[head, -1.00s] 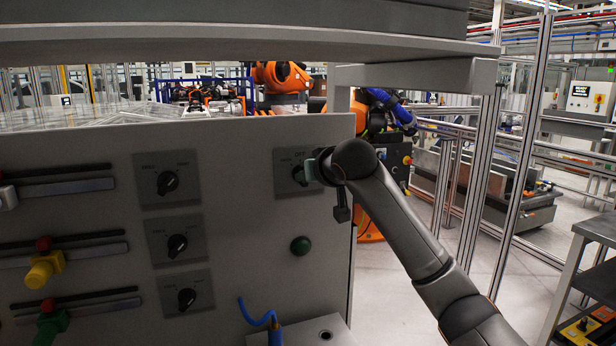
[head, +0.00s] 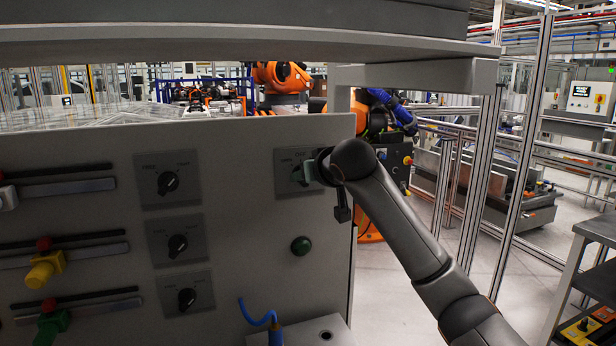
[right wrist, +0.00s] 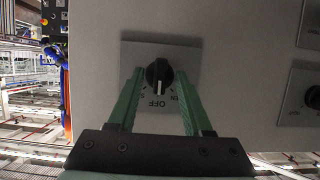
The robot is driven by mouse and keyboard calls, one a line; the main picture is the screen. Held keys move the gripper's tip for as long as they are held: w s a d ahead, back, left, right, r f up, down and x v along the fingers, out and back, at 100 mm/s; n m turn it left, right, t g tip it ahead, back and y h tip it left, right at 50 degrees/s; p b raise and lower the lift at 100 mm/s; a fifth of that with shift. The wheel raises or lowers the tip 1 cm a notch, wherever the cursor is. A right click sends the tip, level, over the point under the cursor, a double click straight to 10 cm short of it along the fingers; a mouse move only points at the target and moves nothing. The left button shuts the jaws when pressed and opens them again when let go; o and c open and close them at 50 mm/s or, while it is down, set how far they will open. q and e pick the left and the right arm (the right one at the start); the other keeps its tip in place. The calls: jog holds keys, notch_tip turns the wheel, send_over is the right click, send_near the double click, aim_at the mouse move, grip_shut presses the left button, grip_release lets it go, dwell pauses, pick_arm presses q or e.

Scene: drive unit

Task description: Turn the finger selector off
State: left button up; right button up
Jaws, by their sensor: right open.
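The finger selector is a black rotary knob (right wrist: 159,73) on a grey square plate (right wrist: 134,56) with an OFF label. It also shows on the panel's upper right in the head view (head: 297,176), partly hidden by my right gripper. In the right wrist view its white mark points down at the word OFF. My right gripper (right wrist: 160,75) is open, its green fingers on either side of the knob, with visible gaps between fingers and knob. In the head view the right gripper (head: 312,172) is at the selector plate. My left gripper is out of view.
Three similar black selectors (head: 168,183) sit in a column to the left on the grey panel (head: 240,210). Sliders with a yellow knob (head: 45,268) are at far left. A shelf (head: 240,45) overhangs the panel.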

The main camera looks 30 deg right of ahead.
jog(key=b+v, duration=0.2)
jog(key=v, duration=1)
jog(key=shift+s, duration=0.25)
jog(key=shift+a, duration=0.1)
